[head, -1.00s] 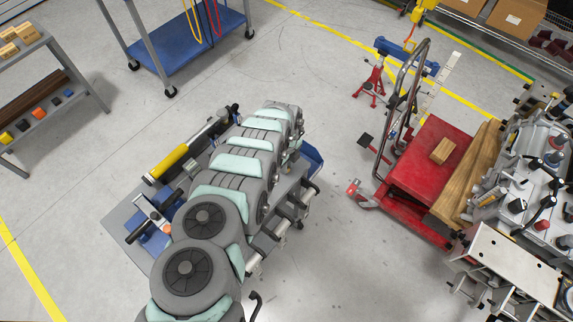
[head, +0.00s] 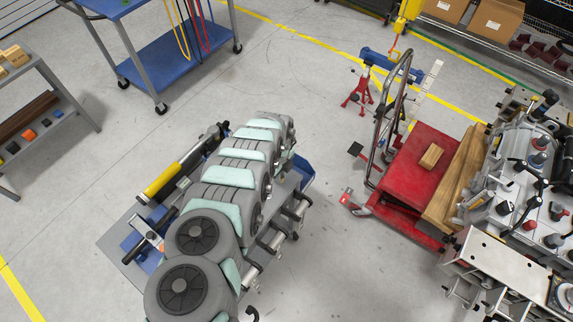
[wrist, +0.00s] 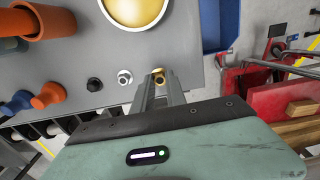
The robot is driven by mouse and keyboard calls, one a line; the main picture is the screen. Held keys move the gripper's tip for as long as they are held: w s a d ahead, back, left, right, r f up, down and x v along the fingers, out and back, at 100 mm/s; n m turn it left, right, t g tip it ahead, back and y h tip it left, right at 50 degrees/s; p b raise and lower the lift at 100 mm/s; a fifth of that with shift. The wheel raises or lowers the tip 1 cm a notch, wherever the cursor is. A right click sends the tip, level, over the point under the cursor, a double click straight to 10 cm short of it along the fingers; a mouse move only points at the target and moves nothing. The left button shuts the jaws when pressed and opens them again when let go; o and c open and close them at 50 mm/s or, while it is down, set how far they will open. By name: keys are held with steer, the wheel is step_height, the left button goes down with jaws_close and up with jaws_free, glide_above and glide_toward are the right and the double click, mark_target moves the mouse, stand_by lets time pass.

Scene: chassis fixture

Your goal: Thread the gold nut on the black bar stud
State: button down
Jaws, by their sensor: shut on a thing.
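The gold nut (wrist: 159,80) is small and brass-coloured in the wrist view, at the tips of my gripper (wrist: 158,82). My gripper is shut on it, over or just above the grey tabletop (wrist: 70,62); the exact height is unclear. A silver nut (wrist: 125,77) and a black nut (wrist: 95,84) lie to its left on the tabletop. In the head view my own arm hides the gripper and the nut. I cannot pick out the black bar stud; the chassis fixture (head: 500,265) stands at the far right of the head view.
A white-rimmed yellow bowl (wrist: 135,10), an orange cup (wrist: 45,22) and a blue bin (wrist: 220,25) are near my gripper. A red cart (head: 405,175) with wooden planks (head: 455,180) stands before the fixture. Open floor lies between table and cart.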

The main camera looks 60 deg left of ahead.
steer(key=w+d+r+p, duration=0.2)
steer(key=w+d+p, duration=0.1)
steer(key=w+d, duration=0.6)
steer(key=w, duration=0.3)
steer(key=shift+w+d+r, duration=0.3)
steer(key=shift+w+d, duration=0.1)
stand_by(0.6)
steer(key=shift+w+d, duration=0.1)
steer(key=shift+n, duration=0.4)
steer(key=shift+w+d+r+p, duration=0.3)
steer(key=shift+w+d, duration=0.45)
steer(key=shift+d, duration=0.2)
steer(key=shift+w+d+r+p, duration=0.3)
steer(key=shift+w+d, duration=0.45)
steer(key=shift+d, duration=0.15)
steer(key=shift+d, duration=0.1)
steer(key=shift+w, duration=0.15)
